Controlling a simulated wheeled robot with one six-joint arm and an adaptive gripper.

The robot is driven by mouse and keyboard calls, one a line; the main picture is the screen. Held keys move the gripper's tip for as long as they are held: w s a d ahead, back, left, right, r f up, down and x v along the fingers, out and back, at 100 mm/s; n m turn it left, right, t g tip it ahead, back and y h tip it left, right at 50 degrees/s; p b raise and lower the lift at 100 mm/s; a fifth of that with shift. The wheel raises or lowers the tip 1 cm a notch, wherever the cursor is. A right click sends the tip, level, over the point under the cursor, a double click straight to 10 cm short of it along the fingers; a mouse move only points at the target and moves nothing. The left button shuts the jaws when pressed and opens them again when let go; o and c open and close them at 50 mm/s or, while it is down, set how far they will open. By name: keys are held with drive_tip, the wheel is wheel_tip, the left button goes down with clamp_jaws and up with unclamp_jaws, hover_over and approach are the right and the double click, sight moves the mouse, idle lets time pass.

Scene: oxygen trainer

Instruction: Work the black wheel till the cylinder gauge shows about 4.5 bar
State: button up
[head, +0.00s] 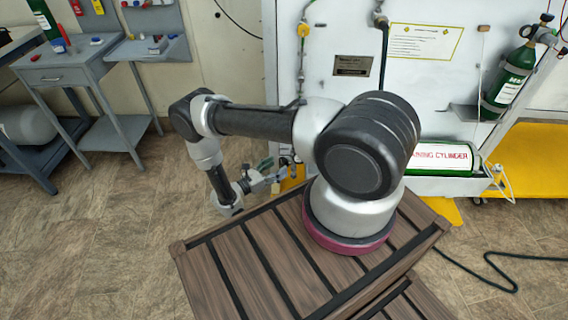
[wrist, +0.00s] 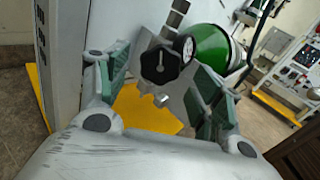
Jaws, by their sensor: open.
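The black wheel (wrist: 160,65) has a pale pointer-like mark on its face and shows in the middle of the wrist view. The cylinder gauge (wrist: 187,47) is a small white dial to its right, too small and slanted to read. Behind it is the green dome of the cylinder (wrist: 211,47). My gripper (wrist: 161,78) is open, with one green-padded finger on each side of the wheel; I cannot tell whether either touches it. In the head view my gripper (head: 272,177) is low before the white panel. The labelled cylinder (head: 444,156) shows there; my arm hides wheel and gauge.
A slatted brown platform (head: 238,285) lies under my arm's base. A white panel (head: 352,90) stands behind. An upright green bottle (head: 507,83) is at right, above a yellow base (head: 535,150). A grey workbench (head: 70,70) is at left. A black hose (head: 490,265) crosses the floor.

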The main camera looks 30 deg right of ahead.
sight(282, 163)
drive_tip(key=shift+w+d, duration=0.15)
drive_tip(key=shift+d, duration=0.8)
drive_tip(key=shift+w+d, duration=0.15)
drive_tip(key=shift+d, duration=0.8)
drive_tip(key=shift+c, duration=0.2)
drive_tip(key=c, duration=1)
drive_tip(key=shift+m, duration=2.3)
drive_tip(key=o, duration=1)
drive_tip(key=shift+o, duration=0.2)
drive_tip(key=shift+a, duration=0.15)
